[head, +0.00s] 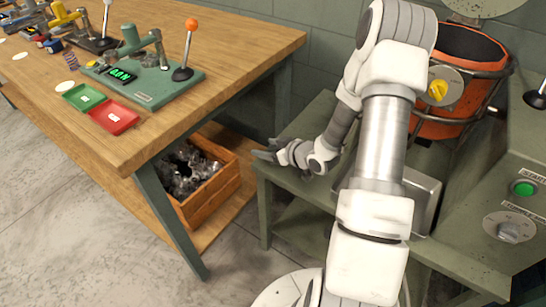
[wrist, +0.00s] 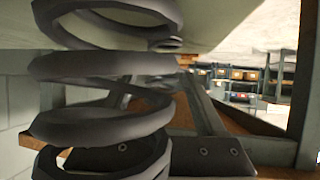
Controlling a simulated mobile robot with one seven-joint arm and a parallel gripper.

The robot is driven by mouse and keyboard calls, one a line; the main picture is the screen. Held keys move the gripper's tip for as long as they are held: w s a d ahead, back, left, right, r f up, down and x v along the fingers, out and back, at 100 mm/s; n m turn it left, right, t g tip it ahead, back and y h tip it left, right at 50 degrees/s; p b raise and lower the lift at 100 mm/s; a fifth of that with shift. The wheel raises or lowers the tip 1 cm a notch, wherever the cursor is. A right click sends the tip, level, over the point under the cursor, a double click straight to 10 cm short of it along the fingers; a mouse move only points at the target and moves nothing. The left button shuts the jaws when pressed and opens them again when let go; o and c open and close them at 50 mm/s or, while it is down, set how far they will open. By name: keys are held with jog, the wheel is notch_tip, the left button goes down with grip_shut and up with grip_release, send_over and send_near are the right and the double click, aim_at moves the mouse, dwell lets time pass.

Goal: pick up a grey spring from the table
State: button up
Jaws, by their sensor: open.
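A dark grey coil spring (wrist: 100,128) fills the left of the wrist view, very close to the camera. A dark plate with two screws, a finger of my gripper (wrist: 205,157), shows behind its lower coils; I cannot tell whether they touch. In the head view my gripper (head: 264,155) is low over the left end of the green metal table (head: 308,130), its jaws open. I cannot make out the spring there, as the gripper and arm cover that spot.
A wooden workbench (head: 225,55) at left carries a green test fixture (head: 150,85), a green tray (head: 83,97) and a red tray (head: 113,118). A wooden crate (head: 213,196) of metal parts stands under it. An orange drum (head: 460,75) and a control panel (head: 515,205) are at right.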

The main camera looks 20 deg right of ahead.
grip_shut()
dwell(0.4)
jog(key=shift+r, duration=0.15)
